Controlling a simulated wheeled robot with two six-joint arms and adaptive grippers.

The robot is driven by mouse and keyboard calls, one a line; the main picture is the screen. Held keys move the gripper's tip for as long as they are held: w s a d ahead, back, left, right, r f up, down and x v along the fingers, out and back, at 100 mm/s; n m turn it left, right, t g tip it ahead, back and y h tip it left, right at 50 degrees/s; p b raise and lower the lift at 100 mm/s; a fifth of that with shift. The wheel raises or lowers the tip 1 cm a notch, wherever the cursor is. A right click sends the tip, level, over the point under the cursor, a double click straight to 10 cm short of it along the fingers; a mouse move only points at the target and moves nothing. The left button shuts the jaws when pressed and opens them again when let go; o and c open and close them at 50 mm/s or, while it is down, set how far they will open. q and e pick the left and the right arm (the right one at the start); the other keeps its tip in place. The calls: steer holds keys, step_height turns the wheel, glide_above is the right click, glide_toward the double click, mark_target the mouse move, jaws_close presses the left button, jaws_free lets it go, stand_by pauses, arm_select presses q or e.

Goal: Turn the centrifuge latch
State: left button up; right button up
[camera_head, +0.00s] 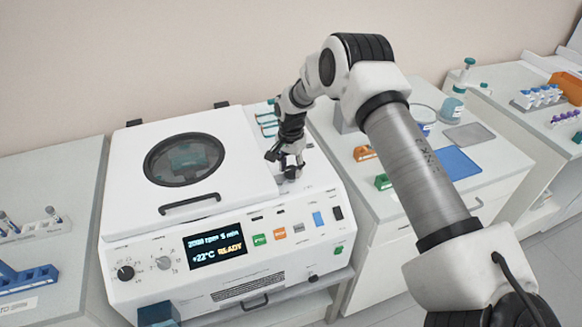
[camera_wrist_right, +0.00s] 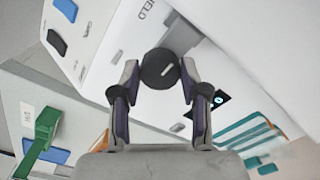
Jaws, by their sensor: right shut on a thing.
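The white centrifuge (camera_head: 130,235) stands in the middle of the head view with its lid (camera_head: 128,170) down. The latch is a dark round knob (camera_wrist_right: 160,69) with a short white line on its face, at the right of the lid. My right gripper (camera_head: 287,166) is over the latch, to the right of the lid. In the right wrist view my right gripper (camera_wrist_right: 160,78) has one finger on each side of the knob and is shut on it. In the head view the gripper mostly hides the knob. My left gripper is out of view.
The centrifuge display (camera_head: 216,246) reads READY. A black lid handle (camera_head: 190,204) is at the lid's front. The right bench has a blue mat (camera_head: 456,162), a grey mat (camera_head: 470,134) and a bottle (camera_head: 451,108). A blue rack (camera_head: 28,278) stands on the left bench.

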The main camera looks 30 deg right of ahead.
steer(key=shift+s+f+n, duration=0.1)
steer(key=shift+f+n, duration=0.15)
steer(key=shift+n, duration=0.25)
steer(key=n+b, duration=0.1)
steer(key=n, duration=0.1)
steer(key=shift+f+n, duration=0.1)
steer(key=shift+n, duration=0.2)
steer(key=n+b, duration=0.1)
steer(key=n, duration=0.3)
steer(key=shift+s+n+b, duration=0.1)
steer(key=shift+n+b, duration=0.2)
steer(key=shift+b, duration=0.1)
steer(key=n+b, duration=0.1)
steer(key=n, duration=0.4)
steer(key=shift+d, duration=0.1)
steer(key=n, duration=0.4)
steer(key=shift+n+b, duration=0.3)
steer(key=shift+b, duration=0.1)
steer(key=o, duration=1.1)
steer(key=shift+o, duration=0.2)
steer(key=shift+w, duration=0.25)
